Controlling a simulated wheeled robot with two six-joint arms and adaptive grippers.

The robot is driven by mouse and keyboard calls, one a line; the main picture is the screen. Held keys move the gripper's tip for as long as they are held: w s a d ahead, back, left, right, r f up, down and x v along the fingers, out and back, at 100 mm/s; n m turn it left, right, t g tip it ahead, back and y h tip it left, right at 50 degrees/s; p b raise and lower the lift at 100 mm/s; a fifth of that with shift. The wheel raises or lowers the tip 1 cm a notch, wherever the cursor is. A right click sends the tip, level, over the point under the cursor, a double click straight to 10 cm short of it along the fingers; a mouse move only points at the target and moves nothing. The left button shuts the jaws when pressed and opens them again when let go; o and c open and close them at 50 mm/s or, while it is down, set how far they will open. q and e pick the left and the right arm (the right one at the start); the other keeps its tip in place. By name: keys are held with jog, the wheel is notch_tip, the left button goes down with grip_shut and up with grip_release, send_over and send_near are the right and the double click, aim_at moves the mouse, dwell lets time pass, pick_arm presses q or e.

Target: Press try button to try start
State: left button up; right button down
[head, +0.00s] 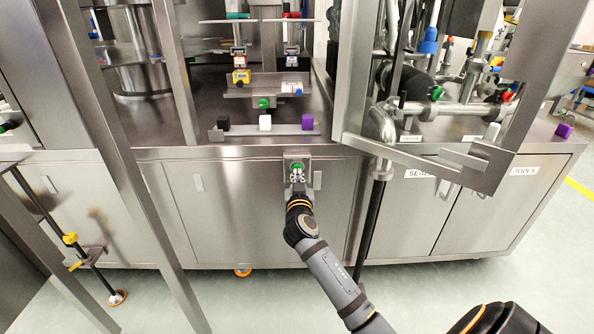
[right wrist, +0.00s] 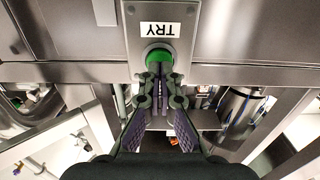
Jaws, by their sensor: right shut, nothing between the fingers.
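The try button is a green round button on a small grey metal plate (head: 288,160) on the front of the machine. In the right wrist view the green button (right wrist: 157,58) sits below a white label reading TRY (right wrist: 160,29), which appears upside down. My right gripper (head: 297,176) is at the button in the head view, its arm coming from below. In the right wrist view its closed fingertips (right wrist: 158,70) overlap the lower part of the button. I cannot tell whether they touch it or how far it is pressed. My left gripper is not in view.
Above the button, a ledge carries black, white (head: 265,123) and purple (head: 307,122) blocks, with another green knob (head: 263,103) higher up. Metal frame posts (head: 180,90) stand at left, and a slanted metal bar (head: 425,160) juts out at right. The cabinet front around the plate is clear.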

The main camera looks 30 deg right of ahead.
jog(key=v, duration=0.4)
jog(key=shift+w, duration=0.1)
dwell(0.8)
